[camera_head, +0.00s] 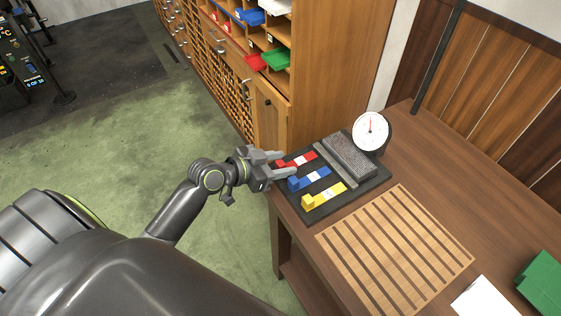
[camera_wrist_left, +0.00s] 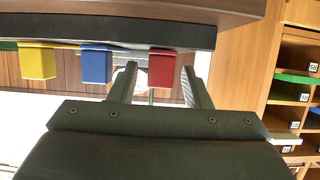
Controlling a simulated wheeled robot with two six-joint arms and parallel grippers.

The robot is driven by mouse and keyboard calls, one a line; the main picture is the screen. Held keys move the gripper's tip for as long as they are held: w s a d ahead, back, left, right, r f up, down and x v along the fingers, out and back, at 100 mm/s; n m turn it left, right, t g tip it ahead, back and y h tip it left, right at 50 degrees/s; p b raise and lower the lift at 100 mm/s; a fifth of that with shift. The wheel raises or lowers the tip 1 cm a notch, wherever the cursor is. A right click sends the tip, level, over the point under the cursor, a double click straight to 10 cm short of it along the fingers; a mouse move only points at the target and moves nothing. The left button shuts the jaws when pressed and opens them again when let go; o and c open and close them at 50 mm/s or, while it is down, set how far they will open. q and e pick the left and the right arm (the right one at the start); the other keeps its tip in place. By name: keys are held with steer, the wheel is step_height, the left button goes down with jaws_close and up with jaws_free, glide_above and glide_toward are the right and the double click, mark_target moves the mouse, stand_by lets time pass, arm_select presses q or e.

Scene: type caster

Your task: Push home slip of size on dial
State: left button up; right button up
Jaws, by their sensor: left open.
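Three slips, red (camera_head: 300,159), blue (camera_head: 310,179) and yellow (camera_head: 324,196), each with a pale middle and a raised end block, lie side by side on a dark board (camera_head: 372,186). Their markings are too small to read. A round white dial (camera_head: 370,131) with a red needle pointing about upward stands behind a grey ribbed block (camera_head: 350,157). My left gripper (camera_head: 284,164) is open at the board's left edge, by the red slip's end. In the left wrist view the red end block (camera_wrist_left: 161,68) shows between the open fingers; blue (camera_wrist_left: 96,66) and yellow (camera_wrist_left: 38,62) lie left. Contact cannot be told.
A slatted wooden panel (camera_head: 396,250) lies on the brown table in front of the board. A white sheet (camera_head: 486,299) and a green object (camera_head: 541,285) are at the right. A wooden cabinet (camera_head: 330,60) with pigeonholes stands behind the gripper. The table's right middle is clear.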

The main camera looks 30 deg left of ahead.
mark_target(290, 165)
arm_select(q)
steer(key=shift+w, duration=0.1)
jaws_close()
steer(key=shift+w+d, duration=0.4)
steer(key=shift+w, duration=0.25)
steer(key=shift+w+d, duration=0.4)
steer(key=shift+w, duration=0.2)
jaws_free()
steer(key=shift+s, duration=0.1)
steer(key=v, duration=1.7)
steer(key=shift+s, duration=0.15)
steer(key=shift+a+r, duration=0.1)
